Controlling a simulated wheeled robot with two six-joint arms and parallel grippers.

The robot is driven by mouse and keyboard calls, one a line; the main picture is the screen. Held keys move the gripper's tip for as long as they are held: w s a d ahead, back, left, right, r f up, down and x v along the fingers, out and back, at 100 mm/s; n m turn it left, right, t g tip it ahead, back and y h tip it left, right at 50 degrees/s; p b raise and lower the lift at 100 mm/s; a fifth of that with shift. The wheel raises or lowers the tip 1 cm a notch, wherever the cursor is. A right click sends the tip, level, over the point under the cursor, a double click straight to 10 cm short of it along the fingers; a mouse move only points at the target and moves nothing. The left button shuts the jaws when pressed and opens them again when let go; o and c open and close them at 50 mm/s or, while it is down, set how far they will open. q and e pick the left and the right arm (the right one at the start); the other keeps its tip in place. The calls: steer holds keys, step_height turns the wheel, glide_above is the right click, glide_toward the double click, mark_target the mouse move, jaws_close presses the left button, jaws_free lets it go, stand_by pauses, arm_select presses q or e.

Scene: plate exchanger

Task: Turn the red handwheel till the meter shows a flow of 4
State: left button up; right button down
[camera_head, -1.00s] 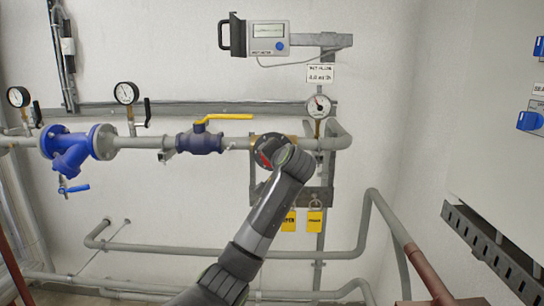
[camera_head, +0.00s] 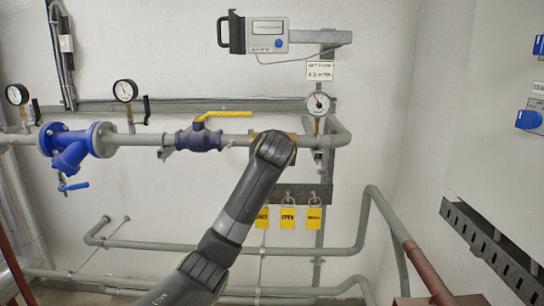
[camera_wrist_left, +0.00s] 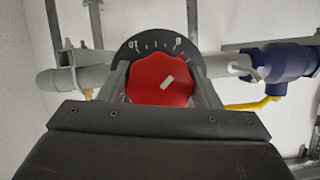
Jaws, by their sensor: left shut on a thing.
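The red handwheel (camera_wrist_left: 150,78) shows in the left wrist view, in front of a dark dial plate (camera_wrist_left: 165,45) with white numbers. A pale mark sits on its face. My left gripper (camera_wrist_left: 161,85) is shut on the handwheel, one finger on each side. In the head view my left arm covers the wheel, with the gripper end (camera_head: 272,148) over the pipe. The grey meter (camera_head: 267,36) hangs on the wall above; its screen is too small to read. A round gauge (camera_head: 318,104) stands at the right; I cannot read its value. My right gripper is out of view.
A yellow-handled valve (camera_head: 200,136) and a blue strainer (camera_head: 72,147) lie on the pipe to the left. A lower pipe (camera_head: 300,252) runs beneath. A grey cabinet (camera_head: 495,130) is at the right.

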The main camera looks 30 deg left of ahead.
arm_select(q)
steer(key=shift+f, duration=0.15)
stand_by(0.3)
steer(key=o, duration=1)
steer(key=shift+s+d+r, duration=0.25)
steer(key=shift+s, duration=0.1)
steer(key=shift+p+v, duration=2.75)
steer(key=shift+v, duration=5.55)
